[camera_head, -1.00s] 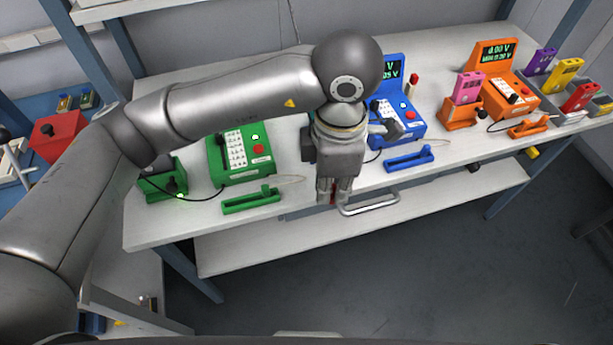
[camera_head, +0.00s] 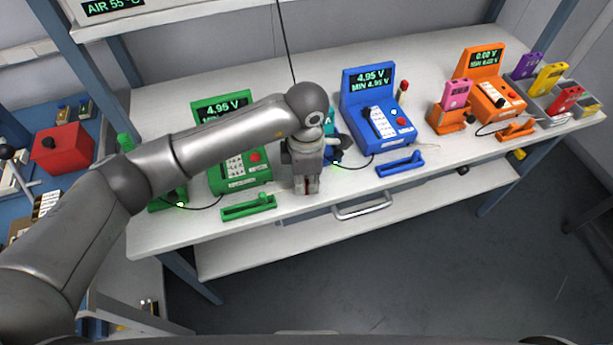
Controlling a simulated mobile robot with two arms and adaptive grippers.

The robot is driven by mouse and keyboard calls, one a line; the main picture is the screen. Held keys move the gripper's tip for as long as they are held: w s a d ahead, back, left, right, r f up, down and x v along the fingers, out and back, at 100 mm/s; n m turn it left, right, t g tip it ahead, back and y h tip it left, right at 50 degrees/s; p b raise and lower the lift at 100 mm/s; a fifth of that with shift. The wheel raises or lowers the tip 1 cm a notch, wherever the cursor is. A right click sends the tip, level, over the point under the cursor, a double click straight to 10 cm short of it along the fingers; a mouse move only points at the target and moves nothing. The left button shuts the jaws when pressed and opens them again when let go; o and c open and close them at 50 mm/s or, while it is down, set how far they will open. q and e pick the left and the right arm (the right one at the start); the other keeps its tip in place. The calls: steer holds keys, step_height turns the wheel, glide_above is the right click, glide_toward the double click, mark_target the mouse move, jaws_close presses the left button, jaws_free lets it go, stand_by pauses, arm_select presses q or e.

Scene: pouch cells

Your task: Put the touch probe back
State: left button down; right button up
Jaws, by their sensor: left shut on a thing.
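My left gripper (camera_head: 306,192) points down over the front edge of the workbench, between the green tester and the blue tester. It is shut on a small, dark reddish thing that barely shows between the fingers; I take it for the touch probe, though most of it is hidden. The green cradle (camera_head: 248,208) lies just left of the gripper. The blue cradle (camera_head: 400,165) lies to the right and the orange cradle (camera_head: 516,131) farther right. The green tester (camera_head: 240,175) is partly behind my arm. The blue tester (camera_head: 377,128) reads 4.95 V. My right gripper is out of view.
A blue stand (camera_head: 333,152) with a teal cell is partly hidden behind the gripper. A drawer handle (camera_head: 365,206) juts out below the bench edge. The bench (camera_head: 432,72) is clear at the back.

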mark_target(307, 181)
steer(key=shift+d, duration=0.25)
arm_select(q)
steer(key=shift+f, duration=0.1)
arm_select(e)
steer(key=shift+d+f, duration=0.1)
arm_select(q)
steer(key=shift+f+b, duration=0.15)
steer(key=shift+b, duration=0.15)
steer(key=c, duration=1.5)
jaws_free()
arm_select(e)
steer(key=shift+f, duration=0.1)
arm_select(q)
steer(key=shift+r+p, duration=0.3)
steer(key=shift+r+b, duration=1.1)
steer(key=shift+r, duration=4.9)
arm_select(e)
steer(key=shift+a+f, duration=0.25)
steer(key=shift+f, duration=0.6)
